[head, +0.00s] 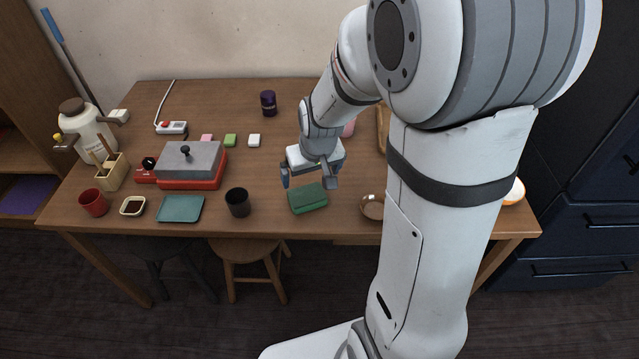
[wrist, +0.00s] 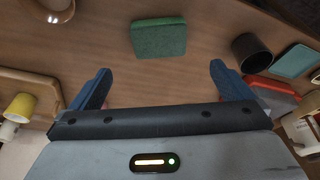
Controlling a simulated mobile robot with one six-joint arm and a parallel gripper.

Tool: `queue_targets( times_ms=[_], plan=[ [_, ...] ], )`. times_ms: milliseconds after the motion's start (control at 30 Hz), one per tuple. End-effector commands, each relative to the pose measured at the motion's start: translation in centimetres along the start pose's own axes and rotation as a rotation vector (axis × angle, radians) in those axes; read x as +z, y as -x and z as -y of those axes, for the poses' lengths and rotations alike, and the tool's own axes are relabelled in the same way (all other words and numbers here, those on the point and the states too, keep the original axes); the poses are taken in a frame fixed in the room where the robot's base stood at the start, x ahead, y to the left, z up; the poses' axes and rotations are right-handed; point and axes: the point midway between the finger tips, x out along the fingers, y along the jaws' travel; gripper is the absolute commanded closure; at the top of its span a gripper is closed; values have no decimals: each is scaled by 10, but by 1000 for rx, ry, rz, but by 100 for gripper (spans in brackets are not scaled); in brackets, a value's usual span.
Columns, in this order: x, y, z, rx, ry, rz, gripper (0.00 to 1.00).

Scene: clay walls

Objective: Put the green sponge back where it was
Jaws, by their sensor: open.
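The green sponge (head: 308,198), a dark green block, lies flat near the table's front edge, at the middle of the head view. It also shows in the wrist view (wrist: 158,38), at the top middle, past the fingertips. My gripper (head: 309,180) is open and empty, just behind and above the sponge. In the wrist view its two blue fingers (wrist: 160,72) are spread apart with bare table between them. The sponge is apart from both fingers.
A black cup (head: 238,202) and teal tray (head: 181,208) stand left of the sponge, and a brown bowl (head: 372,207) right of it. A red-based grill with a grey lid (head: 190,160) is farther left. Behind my gripper stands a purple can (head: 268,103). My arm hides the table's right part.

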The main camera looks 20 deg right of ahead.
Motion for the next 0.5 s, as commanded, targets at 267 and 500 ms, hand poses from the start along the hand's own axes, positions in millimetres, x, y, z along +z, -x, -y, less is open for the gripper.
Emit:
queue_targets(
  times_ms=[267,500],
  plan=[
    [58,86,9,2,-32,38,0],
    [113,131,14,15,-63,81,0]
  ],
)
